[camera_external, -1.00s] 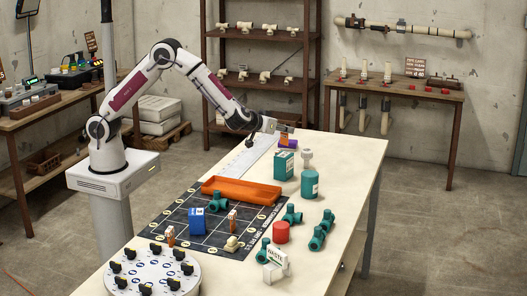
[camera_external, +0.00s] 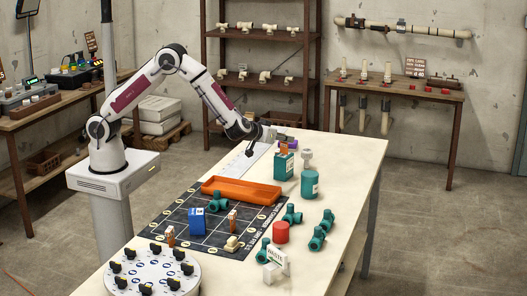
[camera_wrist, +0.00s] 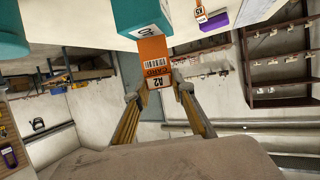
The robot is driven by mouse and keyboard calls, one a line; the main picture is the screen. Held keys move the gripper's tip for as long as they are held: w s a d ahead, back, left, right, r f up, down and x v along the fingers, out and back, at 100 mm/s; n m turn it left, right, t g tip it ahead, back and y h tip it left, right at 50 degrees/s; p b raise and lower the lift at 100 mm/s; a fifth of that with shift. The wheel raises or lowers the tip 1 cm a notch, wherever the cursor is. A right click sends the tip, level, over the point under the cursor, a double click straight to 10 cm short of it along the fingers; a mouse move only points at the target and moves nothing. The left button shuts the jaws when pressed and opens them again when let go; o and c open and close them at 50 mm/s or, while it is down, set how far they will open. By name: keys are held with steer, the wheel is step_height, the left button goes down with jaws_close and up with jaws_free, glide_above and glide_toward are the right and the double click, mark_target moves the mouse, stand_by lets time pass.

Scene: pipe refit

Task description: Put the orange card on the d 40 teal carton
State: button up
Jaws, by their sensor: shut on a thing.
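The orange card (camera_external: 285,146) stands upright at the top of the teal carton (camera_external: 284,166); whether it rests there or hovers just above, I cannot tell. My gripper (camera_external: 276,140) is beside the card at the carton's top left. In the wrist view, my gripper (camera_wrist: 156,88) has its two fingers on either side of the orange card (camera_wrist: 153,55), shut on it. The card has a barcode and a white label reading A2. The teal carton (camera_wrist: 138,14), with a white label ending in 40, adjoins the card's far end there.
A teal bottle (camera_external: 310,182) with a grey cap stands close right of the carton. An orange tray (camera_external: 240,192) lies in front. Teal pipe fittings (camera_external: 316,238) lie nearer.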

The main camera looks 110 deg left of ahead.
steer(key=shift+f, duration=0.15)
steer(key=o, duration=0.8)
steer(key=shift+r, duration=0.2)
steer(key=v, duration=1.2)
steer(key=shift+w, duration=0.1)
